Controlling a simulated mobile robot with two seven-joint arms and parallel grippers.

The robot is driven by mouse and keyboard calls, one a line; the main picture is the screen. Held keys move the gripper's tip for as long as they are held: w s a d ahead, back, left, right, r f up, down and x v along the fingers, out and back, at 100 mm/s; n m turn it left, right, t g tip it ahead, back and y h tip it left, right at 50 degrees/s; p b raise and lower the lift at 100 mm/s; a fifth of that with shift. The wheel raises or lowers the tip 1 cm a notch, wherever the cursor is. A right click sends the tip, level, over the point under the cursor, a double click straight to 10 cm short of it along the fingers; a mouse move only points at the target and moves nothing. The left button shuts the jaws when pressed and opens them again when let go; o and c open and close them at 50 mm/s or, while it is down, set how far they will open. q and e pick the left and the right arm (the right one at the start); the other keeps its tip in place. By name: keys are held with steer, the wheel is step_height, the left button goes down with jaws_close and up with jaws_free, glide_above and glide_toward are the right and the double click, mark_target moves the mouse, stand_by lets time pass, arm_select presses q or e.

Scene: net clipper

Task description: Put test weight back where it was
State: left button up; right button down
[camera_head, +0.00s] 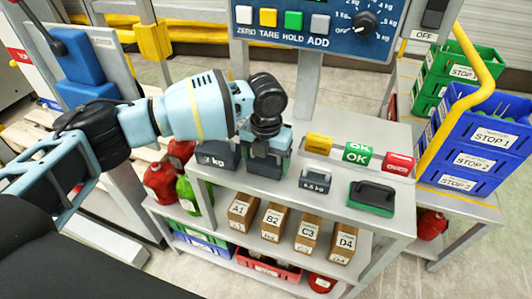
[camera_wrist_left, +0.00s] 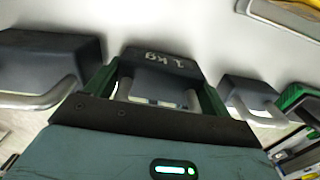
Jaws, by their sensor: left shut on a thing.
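A dark grey test weight marked 1 kg (camera_wrist_left: 158,62) is between the green-sided fingers of my left gripper (camera_wrist_left: 156,92) in the left wrist view. The left gripper (camera_head: 266,141) is shut on its handle and points down at the top shelf (camera_head: 346,134) in the head view. The held weight is mostly hidden there, and I cannot tell whether it touches the shelf. A larger weight marked 2 kg (camera_head: 216,158) stands just left of it. A smaller 0.5 kg weight (camera_head: 314,181) stands to the right. My right gripper is not in view.
A dark-topped green block (camera_head: 371,197) sits at the shelf's right. Yellow, green and red sign blocks (camera_head: 357,153) line the back, under the control panel (camera_head: 318,25). Boxes (camera_head: 275,221) labelled A1 to D4 stand on the lower shelf. Blue bins (camera_head: 475,145) are at the right.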

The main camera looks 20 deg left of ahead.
arm_select(q)
steer(key=shift+r, duration=0.1)
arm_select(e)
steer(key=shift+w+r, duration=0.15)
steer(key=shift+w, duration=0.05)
arm_select(q)
steer(key=o, duration=1.7)
step_height(320, 180, up, 11)
steer(key=shift+f, duration=0.1)
steer(key=shift+r, duration=0.55)
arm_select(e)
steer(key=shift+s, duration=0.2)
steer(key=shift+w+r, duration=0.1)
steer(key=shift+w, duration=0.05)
